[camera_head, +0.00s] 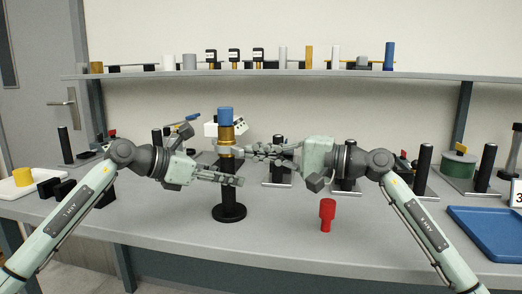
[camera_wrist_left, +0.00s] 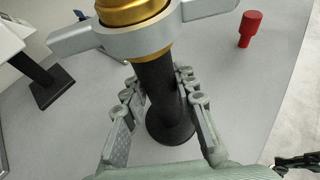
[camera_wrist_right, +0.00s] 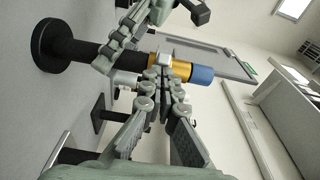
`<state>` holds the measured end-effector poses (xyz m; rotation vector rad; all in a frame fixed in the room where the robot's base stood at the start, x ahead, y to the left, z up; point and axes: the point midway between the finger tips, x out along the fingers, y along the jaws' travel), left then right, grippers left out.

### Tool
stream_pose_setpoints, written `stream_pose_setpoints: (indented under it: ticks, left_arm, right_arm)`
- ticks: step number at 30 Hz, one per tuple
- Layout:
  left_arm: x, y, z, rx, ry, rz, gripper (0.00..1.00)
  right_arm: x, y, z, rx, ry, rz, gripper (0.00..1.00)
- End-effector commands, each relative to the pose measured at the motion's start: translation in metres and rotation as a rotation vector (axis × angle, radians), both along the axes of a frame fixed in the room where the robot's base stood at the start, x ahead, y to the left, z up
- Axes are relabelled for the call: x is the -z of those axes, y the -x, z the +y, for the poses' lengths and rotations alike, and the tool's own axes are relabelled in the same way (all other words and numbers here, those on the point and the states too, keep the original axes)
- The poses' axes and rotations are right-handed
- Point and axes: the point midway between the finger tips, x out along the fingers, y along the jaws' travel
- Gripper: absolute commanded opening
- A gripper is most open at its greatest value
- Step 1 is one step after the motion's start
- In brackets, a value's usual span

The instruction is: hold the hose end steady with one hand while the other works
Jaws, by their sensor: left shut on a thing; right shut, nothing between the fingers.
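An upright black hose end (camera_head: 229,190) stands on a round black base (camera_head: 229,213). A brass fitting (camera_head: 226,135), a silver collar with side lugs (camera_wrist_left: 148,42) and a blue cap (camera_head: 226,116) sit at its top. My left gripper (camera_head: 236,181) is shut on the black hose below the collar; its fingers flank the hose in the left wrist view (camera_wrist_left: 162,88). My right gripper (camera_head: 248,152) is shut and empty, its tips beside the collar from the right. In the right wrist view its fingertips (camera_wrist_right: 165,76) overlap the brass fitting, so I cannot tell whether they touch.
A red plug-shaped piece (camera_head: 327,213) stands on the bench at front right. A blue tray (camera_head: 490,230) lies at far right, a white tray (camera_head: 22,188) at far left. Black posts line the back. A shelf (camera_head: 280,73) with small parts runs above.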

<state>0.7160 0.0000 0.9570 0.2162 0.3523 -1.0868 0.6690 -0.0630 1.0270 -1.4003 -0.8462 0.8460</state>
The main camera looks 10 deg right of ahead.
Motion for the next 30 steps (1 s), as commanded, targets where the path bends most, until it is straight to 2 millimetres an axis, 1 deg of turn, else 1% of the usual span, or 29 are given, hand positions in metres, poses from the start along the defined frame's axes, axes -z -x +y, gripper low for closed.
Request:
stream_pose_setpoints:
  ticks: [4,11,14,17,24,30]
  left_arm:
    - [0.000,0.000,0.000,-0.001,0.000,0.000,0.00]
    - [0.000,0.000,0.000,-0.001,0.001,-0.001,0.00]
    - [0.000,0.000,0.000,-0.001,0.001,-0.001,0.00]
    - [0.000,0.000,0.000,-0.001,0.001,-0.001,0.00]
    - [0.000,0.000,0.000,-0.001,0.001,-0.001,0.00]
    - [0.000,0.000,0.000,-0.001,0.001,-0.001,0.00]
  right_arm:
    - [0.000,0.008,0.007,-0.002,0.001,0.000,0.00]
    - [0.000,0.008,0.005,-0.001,0.000,0.000,0.00]
    - [0.000,0.013,0.001,0.000,0.000,-0.001,0.00]
    - [0.001,0.025,-0.008,0.000,0.001,0.000,0.00]
    - [0.002,0.064,-0.035,0.000,0.003,0.001,0.00]
    - [0.001,0.084,-0.049,0.000,0.001,0.002,0.00]
